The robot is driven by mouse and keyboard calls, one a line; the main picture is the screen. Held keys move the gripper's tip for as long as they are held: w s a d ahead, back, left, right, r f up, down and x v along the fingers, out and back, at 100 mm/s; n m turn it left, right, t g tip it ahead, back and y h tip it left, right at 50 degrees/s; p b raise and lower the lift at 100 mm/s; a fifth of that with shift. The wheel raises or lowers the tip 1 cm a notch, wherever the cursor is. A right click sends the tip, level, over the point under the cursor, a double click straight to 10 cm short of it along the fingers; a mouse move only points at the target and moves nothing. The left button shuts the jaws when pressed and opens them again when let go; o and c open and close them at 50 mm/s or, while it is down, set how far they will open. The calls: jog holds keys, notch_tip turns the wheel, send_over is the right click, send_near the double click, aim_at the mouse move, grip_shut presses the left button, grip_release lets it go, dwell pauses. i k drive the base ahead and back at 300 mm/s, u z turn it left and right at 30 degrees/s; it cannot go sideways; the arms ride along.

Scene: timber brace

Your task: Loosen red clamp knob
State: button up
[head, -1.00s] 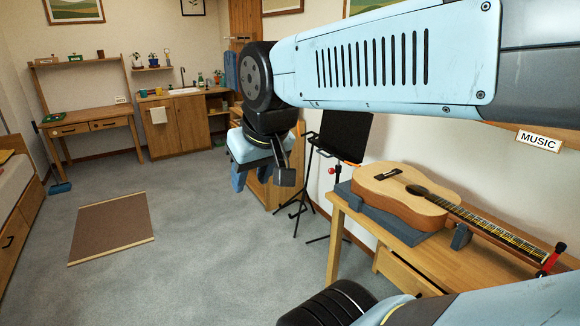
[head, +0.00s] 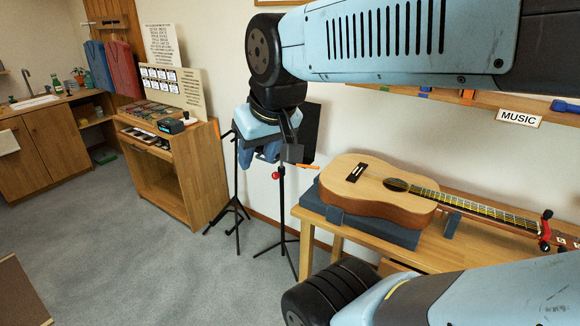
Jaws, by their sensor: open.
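A round red knob (head: 276,175) sits on the pole of the black music stand (head: 311,130), below its desk. A second red part, a clamp-like piece (head: 546,229), is at the head end of the guitar neck on the right. I cannot tell from the picture which one is the clamp knob. My gripper (head: 292,153) points down in front of the music stand, open, with nothing seen in it. It appears just above the stand's red knob in the picture; their distance in depth is unclear. My arm hides part of the stand's desk.
An acoustic guitar (head: 378,190) lies on a grey cradle on the wooden bench (head: 460,250). A wooden cabinet (head: 175,170) stands left of the music stand, whose legs spread over the floor. Open carpet (head: 130,250) lies at the left. A shelf marked MUSIC (head: 519,118) is on the wall.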

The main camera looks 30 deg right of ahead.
aim_at(276, 175)
jog(key=z, duration=0.2)
jog(key=i, duration=0.55)
jog(key=z, duration=0.45)
jog(key=k, duration=0.9)
jog(key=z, duration=0.15)
jog(key=i, duration=1.4)
jog(key=u, duration=0.05)
